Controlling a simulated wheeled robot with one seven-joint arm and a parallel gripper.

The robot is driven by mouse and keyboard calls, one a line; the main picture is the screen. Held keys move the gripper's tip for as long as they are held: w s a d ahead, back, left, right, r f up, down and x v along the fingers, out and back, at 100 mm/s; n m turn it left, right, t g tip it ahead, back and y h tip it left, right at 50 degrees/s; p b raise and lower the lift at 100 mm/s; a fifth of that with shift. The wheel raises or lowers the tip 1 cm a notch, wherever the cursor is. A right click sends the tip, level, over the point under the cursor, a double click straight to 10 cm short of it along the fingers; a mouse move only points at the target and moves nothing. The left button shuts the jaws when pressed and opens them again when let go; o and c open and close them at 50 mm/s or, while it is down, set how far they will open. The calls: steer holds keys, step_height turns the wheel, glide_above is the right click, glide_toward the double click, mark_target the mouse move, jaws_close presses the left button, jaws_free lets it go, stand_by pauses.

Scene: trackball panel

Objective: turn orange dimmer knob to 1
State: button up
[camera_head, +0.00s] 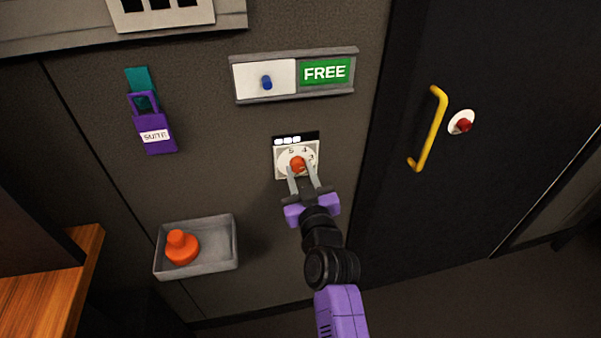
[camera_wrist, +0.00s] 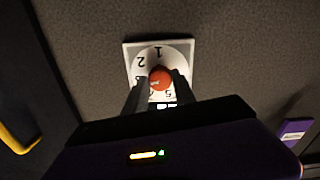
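The orange dimmer knob (camera_head: 298,164) sits on a pale numbered dial plate (camera_head: 281,174) on the dark wall. It also shows in the wrist view (camera_wrist: 160,77), where the dial's 1 and 2 are readable beyond it. Which number the knob points to is not clear. My gripper (camera_head: 301,168) is at the dial, with one finger on each side of the knob. In the wrist view the fingertips (camera_wrist: 159,88) lie close beside the knob. I cannot tell whether they touch it. The fingers hide part of the dial's lower numbers.
A black strip with white lit blocks (camera_head: 287,141) is above the dial. A FREE sign with a blue knob (camera_head: 267,82) is higher up. A purple tag (camera_head: 153,128) hangs left; a grey tray (camera_head: 221,266) holds an orange object (camera_head: 181,248). A yellow handle (camera_head: 431,132) is right.

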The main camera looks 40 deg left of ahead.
jaws_close()
steer(key=m, duration=0.9)
steer(key=m+p, duration=0.1)
steer(key=m, duration=0.4)
steer(key=shift+m, duration=0.4)
steer(key=m+p, duration=0.1)
steer(key=m, duration=0.3)
steer(key=shift+m, duration=0.4)
